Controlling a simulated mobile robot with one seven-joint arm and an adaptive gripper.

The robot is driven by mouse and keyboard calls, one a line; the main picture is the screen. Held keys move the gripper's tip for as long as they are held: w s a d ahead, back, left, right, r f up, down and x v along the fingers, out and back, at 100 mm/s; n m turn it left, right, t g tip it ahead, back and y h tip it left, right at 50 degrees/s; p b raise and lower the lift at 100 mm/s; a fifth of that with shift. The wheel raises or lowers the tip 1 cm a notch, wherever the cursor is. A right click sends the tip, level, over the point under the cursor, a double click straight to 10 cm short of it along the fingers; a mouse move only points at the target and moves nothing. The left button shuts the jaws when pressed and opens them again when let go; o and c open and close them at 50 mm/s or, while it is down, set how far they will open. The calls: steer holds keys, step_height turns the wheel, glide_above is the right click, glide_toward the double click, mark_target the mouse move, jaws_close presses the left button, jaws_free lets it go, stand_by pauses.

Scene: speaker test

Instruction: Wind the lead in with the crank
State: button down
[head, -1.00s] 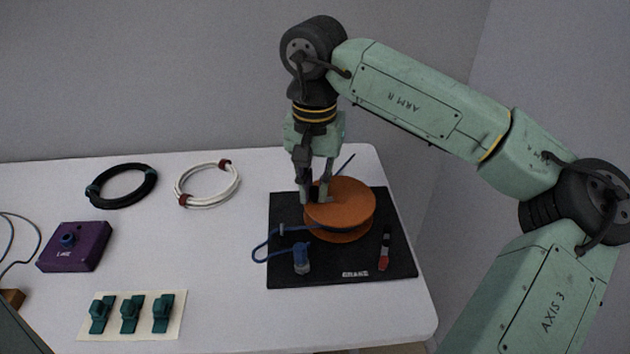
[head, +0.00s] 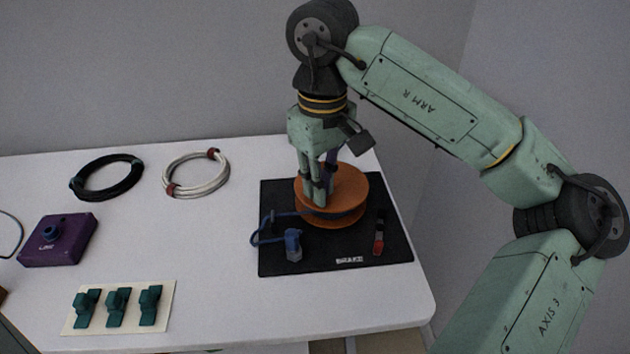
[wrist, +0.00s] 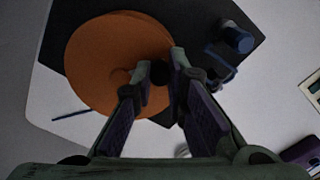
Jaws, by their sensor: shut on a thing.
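The orange crank drum (head: 350,186) sits on a black mat (head: 330,265) marked with white lettering, partly blurred. My gripper (head: 317,190) points down at the drum's left part and is shut on the dark crank knob (wrist: 160,73), which shows between the fingertips in the wrist view. The fingers mostly hide the knob in the head view. The blue lead (head: 257,232) leaves the drum's left side and makes a small loop on and over the mat's left edge. A blue plug (head: 293,246) stands on the mat in front of the drum.
A red and dark marker-like piece (head: 379,235) lies on the mat, right of the drum. A black coil (head: 105,177), a white coil (head: 196,174), a purple box (head: 57,240) and a card with green clips (head: 118,307) stand to the left. Bare table lies between.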

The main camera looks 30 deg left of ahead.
steer(key=shift+d+n, duration=0.35)
steer(key=shift+n, duration=0.5)
steer(key=shift+d+n, duration=0.3)
steer(key=shift+n, duration=0.55)
steer(key=c, duration=1.6)
jaws_free()
steer(key=shift+w, duration=0.1)
